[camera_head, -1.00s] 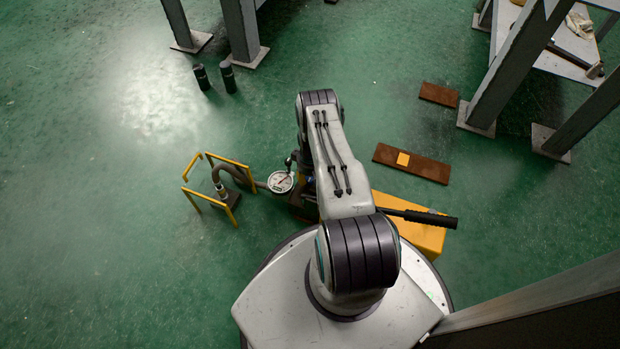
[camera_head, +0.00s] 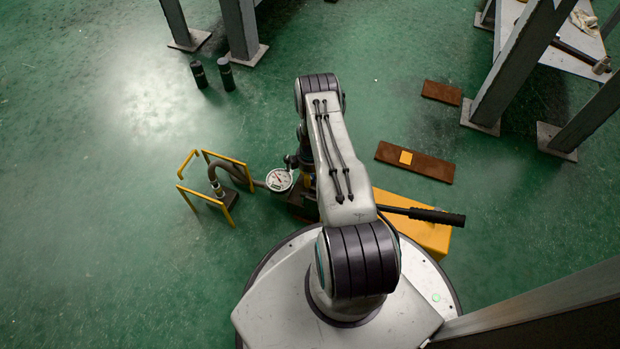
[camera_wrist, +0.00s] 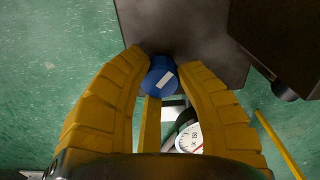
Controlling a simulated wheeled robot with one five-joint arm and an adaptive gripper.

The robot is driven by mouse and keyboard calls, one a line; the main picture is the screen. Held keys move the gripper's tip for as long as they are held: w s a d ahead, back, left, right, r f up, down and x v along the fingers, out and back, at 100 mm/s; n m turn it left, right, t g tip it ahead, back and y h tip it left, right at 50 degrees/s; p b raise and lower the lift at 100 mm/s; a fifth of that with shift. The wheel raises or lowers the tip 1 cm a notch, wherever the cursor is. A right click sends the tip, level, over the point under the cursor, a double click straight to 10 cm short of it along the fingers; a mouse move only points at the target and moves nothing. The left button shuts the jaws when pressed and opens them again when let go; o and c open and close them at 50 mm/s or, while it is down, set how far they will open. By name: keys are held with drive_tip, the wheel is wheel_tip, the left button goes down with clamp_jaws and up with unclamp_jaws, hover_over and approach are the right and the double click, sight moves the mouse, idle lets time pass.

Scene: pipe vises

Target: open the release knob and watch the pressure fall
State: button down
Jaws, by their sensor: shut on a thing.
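The release knob (camera_wrist: 161,78) is a blue round knob with a white mark on its face. In the wrist view it sits between the tips of the two yellow fingers of my gripper (camera_wrist: 160,62), which is shut on it. In the head view my arm hides both the knob and my gripper. The pressure gauge (camera_head: 279,180) is a white round dial on the pump, left of my arm. Part of its face also shows in the wrist view (camera_wrist: 190,138), below the knob; its reading is too small to tell.
A yellow pump body (camera_head: 418,236) with a black-gripped lever (camera_head: 425,214) lies right of my arm. A hose runs to a fitting inside yellow guard rails (camera_head: 208,200). Rusty plates (camera_head: 414,162) lie at right, two dark cylinders (camera_head: 226,74) stand at back left. Floor at left is clear.

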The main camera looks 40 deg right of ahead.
drive_tip(key=n+b, duration=0.1)
drive_tip(key=n, duration=0.4)
drive_tip(key=shift+a+n+b, duration=0.1)
drive_tip(key=shift+n+b, duration=0.3)
idle(0.4)
drive_tip(key=c, duration=0.8)
unclamp_jaws()
drive_tip(key=shift+c, duration=0.2)
drive_tip(key=shift+r, duration=6)
